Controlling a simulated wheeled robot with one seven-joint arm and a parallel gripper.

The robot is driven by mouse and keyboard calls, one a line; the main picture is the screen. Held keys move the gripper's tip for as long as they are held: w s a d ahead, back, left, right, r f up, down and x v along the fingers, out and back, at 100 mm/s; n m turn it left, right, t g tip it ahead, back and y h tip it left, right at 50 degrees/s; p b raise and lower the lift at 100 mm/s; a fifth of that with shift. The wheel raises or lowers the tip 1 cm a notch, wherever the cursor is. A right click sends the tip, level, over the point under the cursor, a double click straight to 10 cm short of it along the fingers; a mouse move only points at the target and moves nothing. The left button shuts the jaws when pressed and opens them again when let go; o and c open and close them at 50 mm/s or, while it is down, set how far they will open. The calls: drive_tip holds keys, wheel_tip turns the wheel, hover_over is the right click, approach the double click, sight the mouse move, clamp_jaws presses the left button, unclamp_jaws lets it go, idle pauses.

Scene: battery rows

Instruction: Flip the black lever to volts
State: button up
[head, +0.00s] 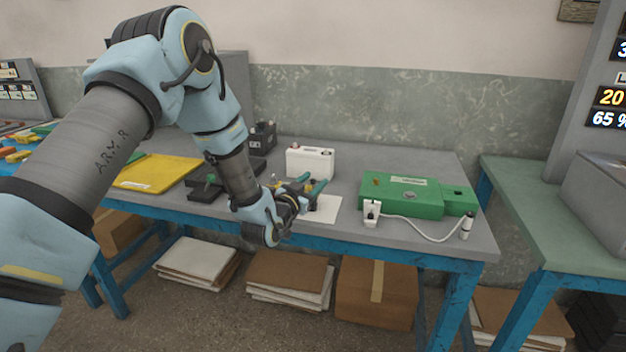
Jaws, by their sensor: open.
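A small white switch box (371,220) stands at the front left of a green case (402,195) on the grey bench. A small black part (372,206) on its face looks like the black lever; its setting and any volts label are too small to read. My gripper (311,190) is open, left of the switch box and apart from it, over a white sheet (325,213). The wrist and fingers hide part of the sheet and what lies there. I cannot see anything held between the fingers.
A white battery (310,163) stands behind my gripper, and a black one (263,135) farther back. A white cable (415,224) runs right to a small upright probe (467,226) near the front edge. A yellow tray (155,171) lies left. Clear bench shows behind the green case.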

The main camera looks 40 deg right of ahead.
drive_tip(key=shift+d, duration=0.1)
clamp_jaws()
idle(0.4)
